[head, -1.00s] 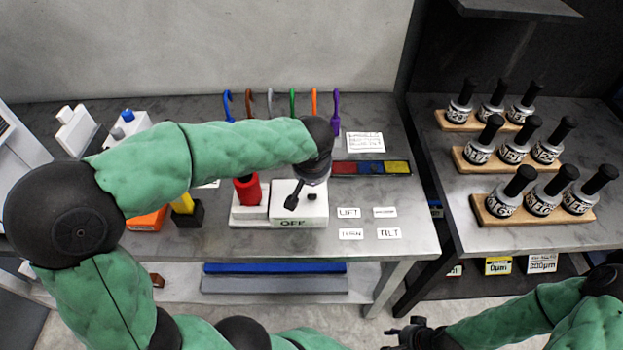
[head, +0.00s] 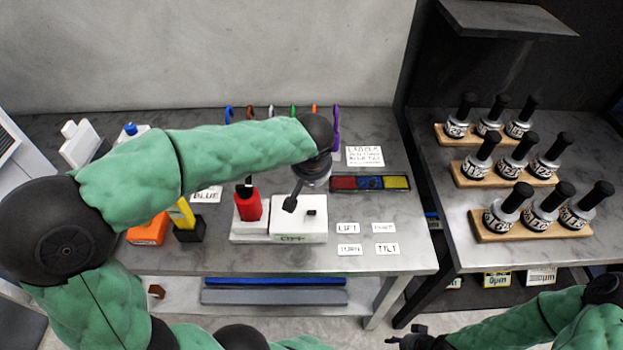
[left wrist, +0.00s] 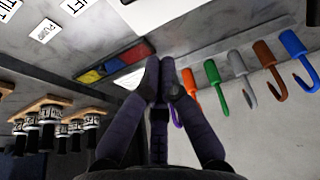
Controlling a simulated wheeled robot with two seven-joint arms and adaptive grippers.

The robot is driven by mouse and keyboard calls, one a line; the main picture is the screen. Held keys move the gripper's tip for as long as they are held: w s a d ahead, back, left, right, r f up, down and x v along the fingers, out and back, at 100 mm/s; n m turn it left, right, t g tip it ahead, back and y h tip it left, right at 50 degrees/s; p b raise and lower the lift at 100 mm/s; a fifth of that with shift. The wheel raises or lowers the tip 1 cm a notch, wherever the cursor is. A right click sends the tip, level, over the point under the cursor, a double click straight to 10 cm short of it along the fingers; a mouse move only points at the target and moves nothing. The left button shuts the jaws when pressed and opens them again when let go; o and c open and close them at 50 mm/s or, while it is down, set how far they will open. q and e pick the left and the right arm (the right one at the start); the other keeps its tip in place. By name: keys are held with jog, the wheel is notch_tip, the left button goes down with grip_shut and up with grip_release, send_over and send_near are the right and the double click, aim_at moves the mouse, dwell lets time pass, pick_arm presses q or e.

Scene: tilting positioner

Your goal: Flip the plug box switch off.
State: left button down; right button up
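The white plug box (head: 285,232) sits on the grey table with "OFF" lettering on its front face. A small black switch (head: 311,212) stands on its top, right of middle. A red plug (head: 247,204) stands at its left part. My left gripper (head: 290,204) hangs over the box, just left of the switch in the picture; whether it touches the box is unclear. In the left wrist view its fingertips (left wrist: 159,72) are together with nothing seen between them, and part of the white box (left wrist: 160,12) shows at the top edge. My right gripper (head: 405,338) is low at the bottom edge, away from the table.
White label cards (head: 348,228) lie right of the box. A tray of coloured pads (head: 370,183) and several coloured hooks (head: 336,120) are behind. A yellow and black block (head: 188,226) and an orange block (head: 147,230) stand left. Several bottles (head: 518,150) fill wooden racks on the right table.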

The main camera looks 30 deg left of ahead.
pick_arm(q)
jog(key=s+d+r+p, duration=0.1)
jog(key=s+d+r, duration=0.1)
jog(key=s+r, duration=0.2)
jog(key=shift+d, duration=0.25)
jog(key=shift+s, duration=0.1)
dwell(0.3)
